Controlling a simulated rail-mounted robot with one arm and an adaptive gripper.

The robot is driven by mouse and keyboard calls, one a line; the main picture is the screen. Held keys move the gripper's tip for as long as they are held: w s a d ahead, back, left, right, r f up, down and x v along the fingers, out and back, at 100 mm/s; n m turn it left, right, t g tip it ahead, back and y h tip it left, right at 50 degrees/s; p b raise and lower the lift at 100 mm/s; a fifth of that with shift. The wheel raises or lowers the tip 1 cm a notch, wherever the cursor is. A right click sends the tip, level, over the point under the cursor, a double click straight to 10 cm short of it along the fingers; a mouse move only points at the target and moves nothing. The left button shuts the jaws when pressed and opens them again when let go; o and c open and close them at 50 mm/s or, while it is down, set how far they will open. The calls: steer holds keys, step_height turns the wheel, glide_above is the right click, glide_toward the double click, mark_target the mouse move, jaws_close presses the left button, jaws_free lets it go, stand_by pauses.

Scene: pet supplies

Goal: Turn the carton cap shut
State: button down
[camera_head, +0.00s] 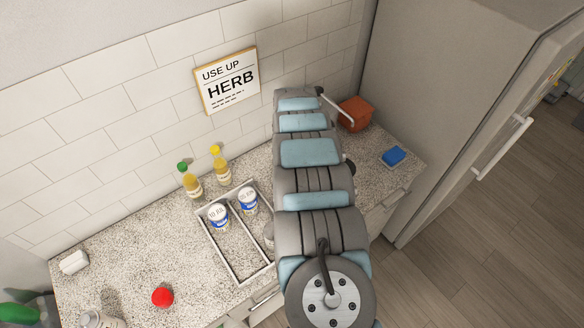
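I cannot make out a carton or its cap with certainty. A small white object (74,262) lies at the left end of the speckled counter (130,255); I cannot tell whether it is a carton. A grey-white container (98,318) is cut off by the bottom edge, and its top is unclear. My arm runs up the middle of the view and hides part of the counter. My gripper is not visible.
A divided tray (239,277) holds two white-and-blue tubs (218,215) (247,200). Behind stand a green-capped bottle (190,182) and a yellow-capped bottle (220,166). A red round object (162,297) lies in front. An orange container (355,114) and blue sponge (393,156) sit right.

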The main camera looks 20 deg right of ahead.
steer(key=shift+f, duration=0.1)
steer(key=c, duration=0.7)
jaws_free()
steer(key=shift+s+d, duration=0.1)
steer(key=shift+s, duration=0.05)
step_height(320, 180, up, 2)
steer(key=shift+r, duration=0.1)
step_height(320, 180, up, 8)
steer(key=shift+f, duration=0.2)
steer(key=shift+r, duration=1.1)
